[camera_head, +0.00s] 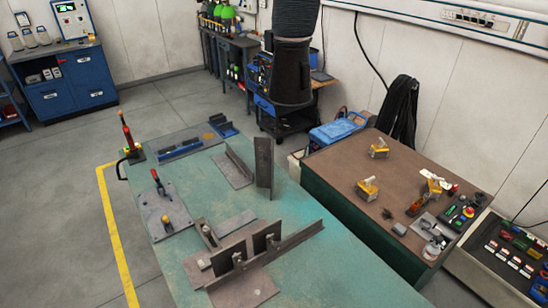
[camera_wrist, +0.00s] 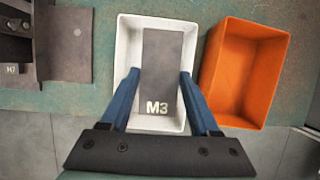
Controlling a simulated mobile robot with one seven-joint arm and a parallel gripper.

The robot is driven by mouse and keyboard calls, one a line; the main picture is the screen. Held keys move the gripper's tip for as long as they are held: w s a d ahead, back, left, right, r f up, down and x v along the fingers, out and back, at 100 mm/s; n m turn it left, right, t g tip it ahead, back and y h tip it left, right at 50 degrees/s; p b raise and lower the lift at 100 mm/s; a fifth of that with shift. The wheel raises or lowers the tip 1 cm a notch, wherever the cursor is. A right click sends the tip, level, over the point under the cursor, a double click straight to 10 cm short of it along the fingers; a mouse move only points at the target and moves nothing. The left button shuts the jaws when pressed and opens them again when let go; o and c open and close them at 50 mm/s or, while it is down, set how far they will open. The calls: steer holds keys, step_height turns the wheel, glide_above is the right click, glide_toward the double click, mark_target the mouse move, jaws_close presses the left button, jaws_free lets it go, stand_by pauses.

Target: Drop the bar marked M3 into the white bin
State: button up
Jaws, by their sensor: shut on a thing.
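The grey flat bar marked M3 (camera_wrist: 161,60) is between the two blue fingers of my gripper (camera_wrist: 159,76) in the wrist view. My gripper is shut on it, and the white M3 letters face the camera near the wrist. The white bin (camera_wrist: 126,45) is behind the bar in this view, with its rim showing around it. The bar lines up with the bin's opening; its height over the bin floor is unclear. The head view shows neither my gripper, the M3 bar nor the white bin.
An orange bin (camera_wrist: 245,68) stands right of the white one. Dark metal plates (camera_wrist: 66,45) lie to the left. In the head view, steel plates and angles cover the green table (camera_head: 330,270), with a brown bench (camera_head: 335,165) to the right and a black hood (camera_head: 292,72) above.

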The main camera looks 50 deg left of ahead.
steer(key=shift+w+f+b, duration=0.1)
steer(key=shift+f+b, duration=2.5)
steer(key=shift+b, duration=0.35)
steer(key=o, duration=1.4)
steer(key=shift+f, duration=0.1)
steer(key=v, duration=1.3)
steer(key=shift+b, duration=0.4)
